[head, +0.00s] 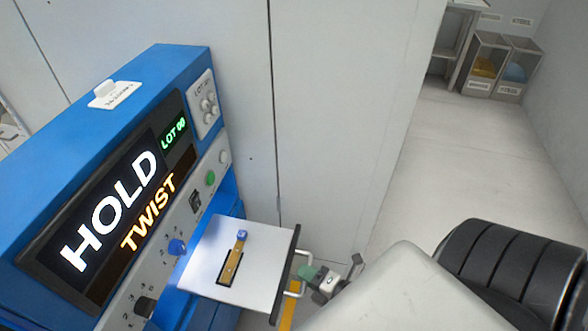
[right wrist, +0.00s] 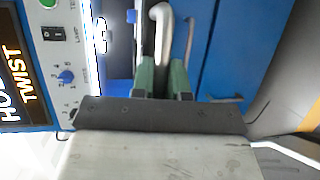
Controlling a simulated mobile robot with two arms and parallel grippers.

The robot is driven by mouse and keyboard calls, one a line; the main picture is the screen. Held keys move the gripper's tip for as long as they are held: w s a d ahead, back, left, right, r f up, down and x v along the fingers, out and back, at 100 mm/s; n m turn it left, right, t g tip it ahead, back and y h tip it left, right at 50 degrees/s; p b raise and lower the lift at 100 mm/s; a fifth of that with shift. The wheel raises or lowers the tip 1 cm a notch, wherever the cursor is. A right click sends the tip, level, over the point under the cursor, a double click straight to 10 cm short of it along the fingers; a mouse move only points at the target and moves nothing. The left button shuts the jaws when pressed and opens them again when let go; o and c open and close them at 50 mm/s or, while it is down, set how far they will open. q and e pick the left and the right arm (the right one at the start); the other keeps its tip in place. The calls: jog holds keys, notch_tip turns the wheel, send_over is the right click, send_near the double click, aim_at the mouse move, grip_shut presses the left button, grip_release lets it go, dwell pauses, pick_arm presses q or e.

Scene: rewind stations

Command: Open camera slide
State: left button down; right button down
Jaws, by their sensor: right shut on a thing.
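The camera slide (head: 215,262) is a flat pale plate with a dark front edge, jutting out from the front of the blue machine (head: 150,80). A brass-coloured strip with a blue knob (head: 241,236) lies on a dark slot in the plate. A pale bar handle (head: 301,258) sits on the slide's front edge; a curved pale bar also shows in the right wrist view (right wrist: 160,20). My right gripper (head: 310,275), with green finger pads, is shut on the handle. In the right wrist view, the fingers (right wrist: 163,80) stand either side of the bar. My left gripper is not in view.
The machine's display (head: 110,210) reads HOLD and TWIST, with LOT 00 in green. A blue knob (head: 177,246) and a green button (head: 211,178) are on its panel. Open floor (head: 450,160) lies right, with bins (head: 485,65) at the back.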

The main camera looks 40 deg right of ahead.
jog(key=shift+s+d, duration=0.15)
jog(key=shift+s, duration=0.05)
jog(key=c, duration=1.1)
grip_release()
jog(key=shift+c, duration=0.2)
jog(key=v, duration=1)
jog(key=shift+s, duration=0.35)
jog(key=shift+d, duration=0.1)
